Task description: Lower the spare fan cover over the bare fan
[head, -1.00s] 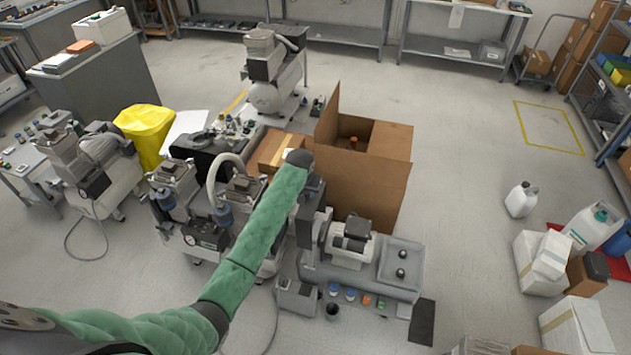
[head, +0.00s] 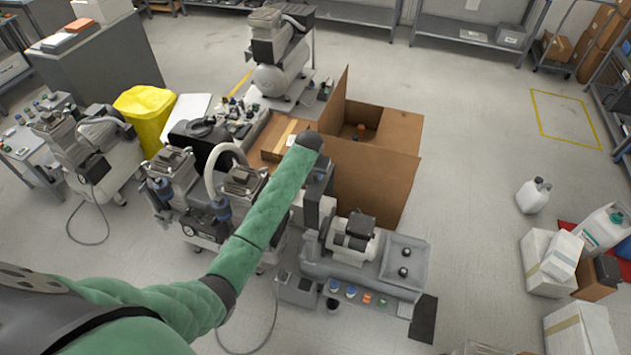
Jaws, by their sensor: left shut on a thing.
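My left gripper (head: 318,222) hangs below the dark wrist at the end of my green-sleeved left arm. It is at the left end of the motor (head: 352,236) on the grey compressor unit in the middle. The wrist and grey hand hide most of the fingers. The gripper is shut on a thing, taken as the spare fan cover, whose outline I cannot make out. The bare fan is not clearly visible; the motor's left end is dark and partly behind the hand. I cannot tell whether cover and fan touch. My right gripper is not in view.
An open cardboard box (head: 378,178) stands just behind the motor. Other compressors (head: 180,185) stand close on the left. A grey box (head: 298,290) and several small coloured caps lie in front. A black mat (head: 423,318) is at right, with clear floor beyond.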

